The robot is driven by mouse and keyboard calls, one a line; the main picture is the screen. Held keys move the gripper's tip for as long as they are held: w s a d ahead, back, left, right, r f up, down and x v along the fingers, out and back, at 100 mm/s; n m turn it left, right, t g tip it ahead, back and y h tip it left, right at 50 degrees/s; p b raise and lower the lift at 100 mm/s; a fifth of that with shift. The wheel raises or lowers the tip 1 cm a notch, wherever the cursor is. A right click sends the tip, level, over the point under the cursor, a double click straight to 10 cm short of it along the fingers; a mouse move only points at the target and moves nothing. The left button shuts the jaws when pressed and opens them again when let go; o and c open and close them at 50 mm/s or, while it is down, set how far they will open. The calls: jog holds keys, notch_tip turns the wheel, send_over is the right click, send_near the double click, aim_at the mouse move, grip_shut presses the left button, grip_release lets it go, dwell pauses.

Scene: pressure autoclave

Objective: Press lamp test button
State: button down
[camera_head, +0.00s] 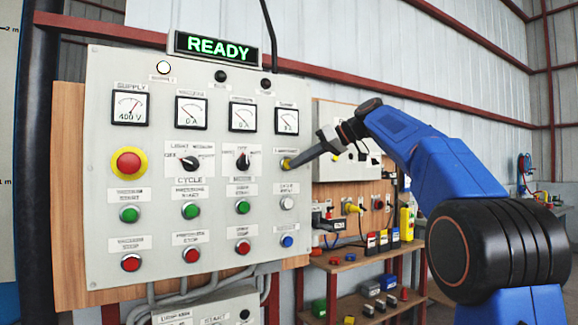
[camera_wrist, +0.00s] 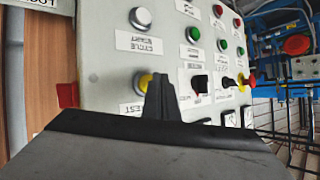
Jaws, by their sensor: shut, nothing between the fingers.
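The yellow lamp test button (camera_head: 286,163) is at the right of the grey control panel (camera_head: 105,220), under a small label. My gripper (camera_head: 293,163) is shut and empty, and its tip is right at this button, coming in from the right. In the wrist view the shut fingertips (camera_wrist: 158,78) overlap the yellow button (camera_wrist: 145,80) and hide part of it. A label ending in "TEST" (camera_wrist: 131,107) is beside it. I cannot tell whether the fingertips touch the button or stop just short. The top left lamp (camera_head: 164,67) glows; the lamps (camera_head: 221,76) to its right are dark.
A white button (camera_head: 287,203) and a blue button (camera_head: 287,241) sit below the yellow one. A black rotary switch (camera_head: 243,161) is to its left and a gauge (camera_head: 287,121) above. The sign (camera_head: 215,48) reads READY. A wooden shelf (camera_head: 345,262) stands at the right.

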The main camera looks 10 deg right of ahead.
jog(key=shift+w, duration=0.15)
jog(key=shift+w+a, duration=0.1)
jog(key=shift+w, duration=0.15)
jog(key=shift+w+a, duration=0.15)
jog(key=shift+w, duration=0.25)
dwell(0.9)
jog(key=shift+s, duration=0.15)
jog(key=shift+s+d, duration=0.25)
jog(key=shift+s, duration=0.45)
jog(key=s, duration=0.1)
jog(key=s+d, duration=0.1)
jog(key=s, duration=0.2)
jog(key=shift+s+d, duration=0.3)
jog(key=shift+s, duration=0.05)
dwell(0.9)
